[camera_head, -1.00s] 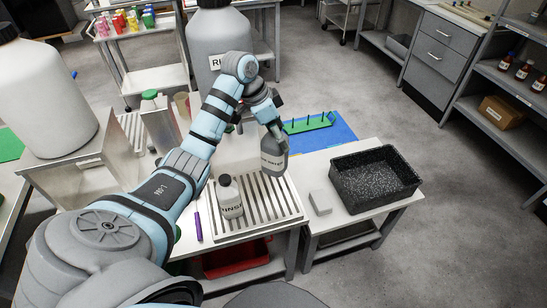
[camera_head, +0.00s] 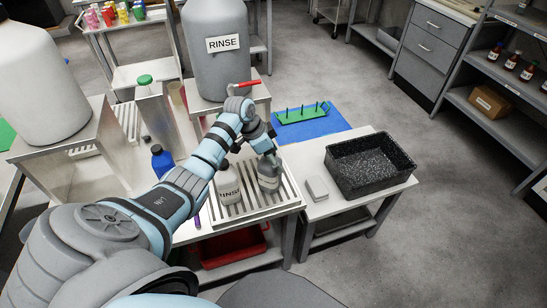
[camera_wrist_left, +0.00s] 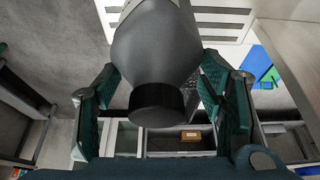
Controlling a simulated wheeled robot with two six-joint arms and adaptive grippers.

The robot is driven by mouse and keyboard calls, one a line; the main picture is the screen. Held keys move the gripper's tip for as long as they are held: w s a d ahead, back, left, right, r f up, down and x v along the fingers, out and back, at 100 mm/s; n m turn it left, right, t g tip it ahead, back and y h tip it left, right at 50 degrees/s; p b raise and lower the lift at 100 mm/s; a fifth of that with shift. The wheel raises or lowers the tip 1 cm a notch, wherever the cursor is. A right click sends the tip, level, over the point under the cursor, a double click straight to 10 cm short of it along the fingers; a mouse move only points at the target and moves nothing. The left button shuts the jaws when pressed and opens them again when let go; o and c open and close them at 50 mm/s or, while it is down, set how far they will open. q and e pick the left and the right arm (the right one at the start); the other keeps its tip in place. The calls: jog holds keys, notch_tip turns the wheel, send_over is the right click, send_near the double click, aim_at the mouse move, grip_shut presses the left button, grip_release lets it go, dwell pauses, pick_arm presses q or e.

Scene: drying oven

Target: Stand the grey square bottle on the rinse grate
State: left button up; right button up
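The grey square bottle (camera_head: 269,172) is in my left gripper (camera_head: 268,155), over the right part of the slatted rinse grate (camera_head: 228,213). It looks close to upright. I cannot tell whether its base touches the slats. In the left wrist view the bottle (camera_wrist_left: 155,50) has its black cap towards the camera. The left gripper's green-padded fingers (camera_wrist_left: 158,85) lie along both sides of its shoulders. My right gripper is not in view.
A large grey RINSE jug (camera_head: 215,70) with a red lever (camera_head: 243,84) stands behind the grate. To the right are a small grey block (camera_head: 317,188), a black tray (camera_head: 372,168) and a green peg rack (camera_head: 301,114).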

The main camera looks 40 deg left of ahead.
pick_arm(q)
jog(key=o, duration=0.4)
jog(key=shift+w, duration=0.1)
jog(key=p+v, duration=0.1)
jog(key=v, duration=0.6)
jog(key=shift+r+p, duration=0.2)
jog(key=shift+p, duration=0.1)
jog(key=shift+s+r, duration=0.2)
jog(key=shift+r, duration=0.1)
jog(key=shift+w, duration=0.1)
